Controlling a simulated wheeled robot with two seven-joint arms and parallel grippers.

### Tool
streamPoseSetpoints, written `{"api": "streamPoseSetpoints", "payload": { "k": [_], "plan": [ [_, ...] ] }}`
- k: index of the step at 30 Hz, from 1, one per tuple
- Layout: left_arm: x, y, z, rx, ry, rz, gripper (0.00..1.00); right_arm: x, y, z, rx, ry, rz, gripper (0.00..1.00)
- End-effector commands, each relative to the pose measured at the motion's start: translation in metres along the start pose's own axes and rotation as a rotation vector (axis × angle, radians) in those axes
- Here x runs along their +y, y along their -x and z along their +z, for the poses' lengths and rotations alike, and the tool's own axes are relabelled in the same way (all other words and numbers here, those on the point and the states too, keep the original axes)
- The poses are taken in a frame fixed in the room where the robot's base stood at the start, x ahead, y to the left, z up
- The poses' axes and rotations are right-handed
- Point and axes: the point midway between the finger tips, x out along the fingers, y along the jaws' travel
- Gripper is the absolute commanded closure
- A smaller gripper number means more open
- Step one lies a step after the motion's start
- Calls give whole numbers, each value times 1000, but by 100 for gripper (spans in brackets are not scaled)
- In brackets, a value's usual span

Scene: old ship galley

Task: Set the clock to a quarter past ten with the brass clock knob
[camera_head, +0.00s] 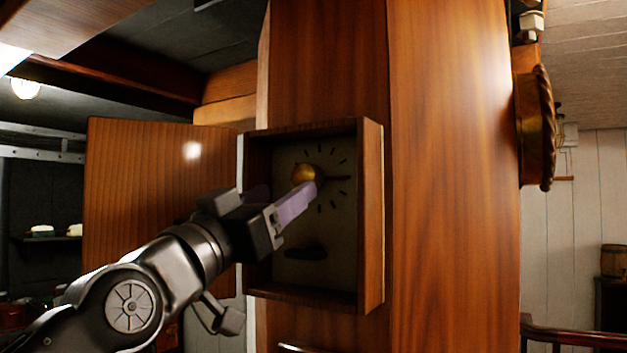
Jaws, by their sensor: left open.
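The round brass clock knob (303,174) sits at the dial's middle. One dark hand (336,178) points right, toward the three o'clock side. I cannot make out a second hand. My left gripper (286,194) reaches in from the lower left, with its purple fingers open. One fingertip is just below and right of the knob in the picture and covers part of the dial. I cannot tell whether it touches the knob. My right gripper is not in view.
A wooden door panel (150,200) stands open left of the case. The case walls frame the dial closely. A dark elongated shape (306,252) is low inside. A brass rope-edged round fitting (536,128) is on the column's right side.

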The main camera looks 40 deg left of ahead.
Motion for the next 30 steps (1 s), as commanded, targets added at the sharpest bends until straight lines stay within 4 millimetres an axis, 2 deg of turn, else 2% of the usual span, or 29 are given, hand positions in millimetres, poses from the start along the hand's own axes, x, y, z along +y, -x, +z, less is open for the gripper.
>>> {"api": "streamPoseSetpoints", "payload": {
  "k": [8, 21, 30],
  "plan": [
    [0, -9, -1, -2, 3, 1, 41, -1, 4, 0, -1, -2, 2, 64],
    [1, -70, -2, -4, 4, 3, 41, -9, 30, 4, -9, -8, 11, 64],
    [1, -79, 1, -2, 4, 2, 41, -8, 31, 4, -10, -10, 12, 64]
  ]
}}
